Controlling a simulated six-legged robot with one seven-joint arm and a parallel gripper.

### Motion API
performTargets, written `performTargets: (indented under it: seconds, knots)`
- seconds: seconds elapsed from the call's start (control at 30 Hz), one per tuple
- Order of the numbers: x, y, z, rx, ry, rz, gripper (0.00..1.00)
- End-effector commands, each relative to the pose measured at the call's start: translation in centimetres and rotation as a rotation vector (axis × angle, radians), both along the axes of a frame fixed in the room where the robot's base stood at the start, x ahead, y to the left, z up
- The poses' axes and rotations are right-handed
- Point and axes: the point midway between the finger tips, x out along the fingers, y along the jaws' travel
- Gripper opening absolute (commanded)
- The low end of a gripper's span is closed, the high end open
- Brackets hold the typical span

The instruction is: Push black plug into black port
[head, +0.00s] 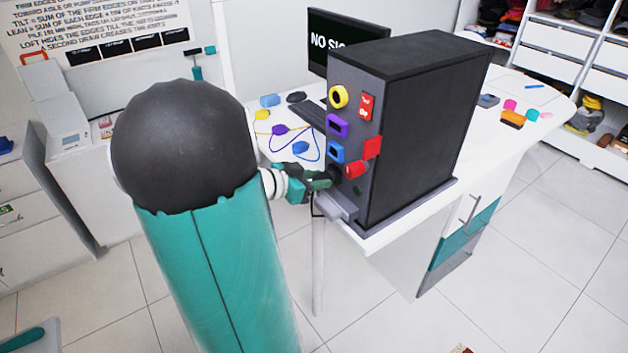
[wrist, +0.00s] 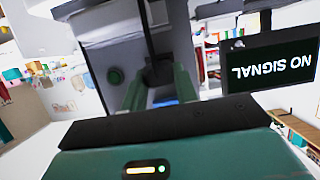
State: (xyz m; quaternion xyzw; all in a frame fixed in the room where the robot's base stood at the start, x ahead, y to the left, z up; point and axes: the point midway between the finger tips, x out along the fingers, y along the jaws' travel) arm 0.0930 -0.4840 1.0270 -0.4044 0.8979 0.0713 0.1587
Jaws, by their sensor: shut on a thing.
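The black computer tower (head: 420,120) stands on the white desk, its port panel facing my arm. My gripper (head: 322,182) is at the lower part of that panel, shut on a dark thing that looks like the black plug. In the wrist view my gripper's fingers (wrist: 160,92) reach toward the panel, with the dark plug (wrist: 160,70) between them. The black port cannot be made out; my gripper and the plug cover that area. I cannot tell whether the plug touches the port or has entered it.
Yellow (head: 338,96), purple (head: 337,125), blue (head: 336,152) and red (head: 356,169) fittings sit on the panel. The monitor (wrist: 268,65) reads "NO SIGNAL". Loose plugs and cables lie on the desk left of the tower.

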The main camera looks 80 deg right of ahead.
Motion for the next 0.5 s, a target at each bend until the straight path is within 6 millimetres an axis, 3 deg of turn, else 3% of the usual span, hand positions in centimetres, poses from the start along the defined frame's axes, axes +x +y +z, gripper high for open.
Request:
performTargets:
  seconds: [0.37,0.4,0.5]
  knots:
    - [-0.57,-0.63,-0.02,0.001,0.001,0.0,0.02]
    - [-0.55,-0.64,-0.02,0.0,0.0,0.001,0.35]
    - [-0.55,-0.63,-0.02,0.0,0.0,0.001,0.55]
